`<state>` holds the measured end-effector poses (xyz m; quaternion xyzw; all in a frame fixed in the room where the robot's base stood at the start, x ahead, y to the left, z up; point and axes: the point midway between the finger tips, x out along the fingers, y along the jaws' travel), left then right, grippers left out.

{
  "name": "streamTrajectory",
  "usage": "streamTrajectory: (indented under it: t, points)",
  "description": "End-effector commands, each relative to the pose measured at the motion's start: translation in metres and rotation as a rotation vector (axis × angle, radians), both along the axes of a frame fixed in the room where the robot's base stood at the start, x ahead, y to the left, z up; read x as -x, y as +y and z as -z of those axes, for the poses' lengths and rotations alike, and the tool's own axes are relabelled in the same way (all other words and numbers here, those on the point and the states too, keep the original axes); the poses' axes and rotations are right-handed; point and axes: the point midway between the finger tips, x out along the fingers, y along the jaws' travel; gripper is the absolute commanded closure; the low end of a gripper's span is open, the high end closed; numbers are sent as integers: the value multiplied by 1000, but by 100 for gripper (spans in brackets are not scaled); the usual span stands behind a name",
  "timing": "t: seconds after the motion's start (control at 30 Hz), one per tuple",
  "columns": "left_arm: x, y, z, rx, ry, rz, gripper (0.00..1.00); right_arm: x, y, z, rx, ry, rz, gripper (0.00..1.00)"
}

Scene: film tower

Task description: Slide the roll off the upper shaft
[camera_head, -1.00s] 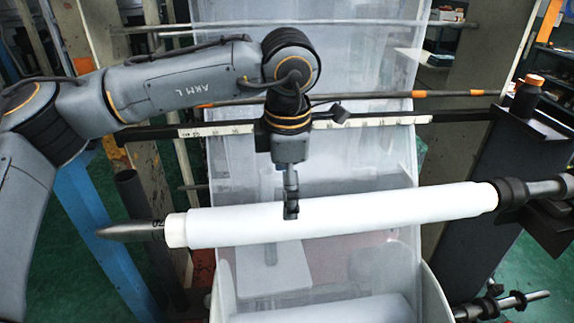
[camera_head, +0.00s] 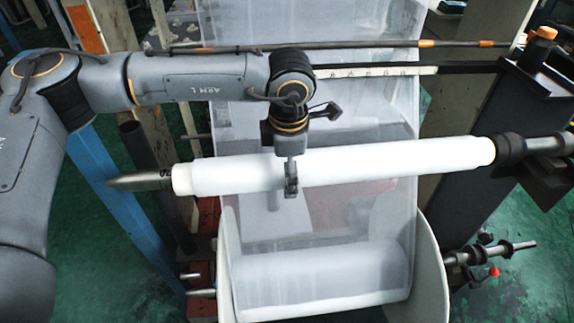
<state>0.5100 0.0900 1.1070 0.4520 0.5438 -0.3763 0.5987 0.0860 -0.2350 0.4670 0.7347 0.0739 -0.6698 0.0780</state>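The white roll (camera_head: 390,164) lies nearly level on the upper shaft, whose grey pointed tip (camera_head: 135,182) sticks out on the left. The roll's right end sits at a dark collar (camera_head: 508,149). My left gripper (camera_head: 291,186) comes down from above at the roll, left of its middle. Its dark fingers overlap the roll's near side and reach slightly past its lower edge. Any finger behind the roll is hidden, so I cannot tell whether it is closed on the roll. My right gripper is out of view.
Translucent film (camera_head: 370,110) hangs behind the roll. Below is a pale curved guard (camera_head: 432,270) around a lower white roll (camera_head: 320,280). A lower shaft (camera_head: 505,250) protrudes on the right. A blue post (camera_head: 110,200) stands below the shaft tip on the left.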

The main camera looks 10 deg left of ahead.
Motion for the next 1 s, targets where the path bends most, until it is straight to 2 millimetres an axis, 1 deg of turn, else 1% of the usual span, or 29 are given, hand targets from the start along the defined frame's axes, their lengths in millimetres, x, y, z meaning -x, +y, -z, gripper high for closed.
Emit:
streamTrajectory:
  t: [0.03, 0.17, 0.2, 0.27, 0.3, 0.37, 0.4, 0.57, 1.0]
  points:
    - [0, 0, 0, 0, 0, 0, 27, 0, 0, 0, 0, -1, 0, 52]
    - [0, 0, 0, 0, 0, 0, 54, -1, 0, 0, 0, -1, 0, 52]
    - [0, 0, 0, 0, 0, 0, 62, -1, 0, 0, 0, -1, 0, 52]
    - [0, 0, 0, 0, 0, 0, 74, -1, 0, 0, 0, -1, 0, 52]
    - [0, 0, 0, 0, 0, 0, 82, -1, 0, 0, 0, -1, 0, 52]
    - [0, 0, 0, 0, 0, 0, 93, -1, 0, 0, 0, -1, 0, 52]
    - [-1, -1, -3, 6, -6, 0, 93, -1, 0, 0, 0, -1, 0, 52]
    - [0, 5, -2, 5, -6, 0, 93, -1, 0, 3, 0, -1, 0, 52]
    - [12, 41, -2, 6, -6, -3, 93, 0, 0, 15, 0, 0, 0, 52]
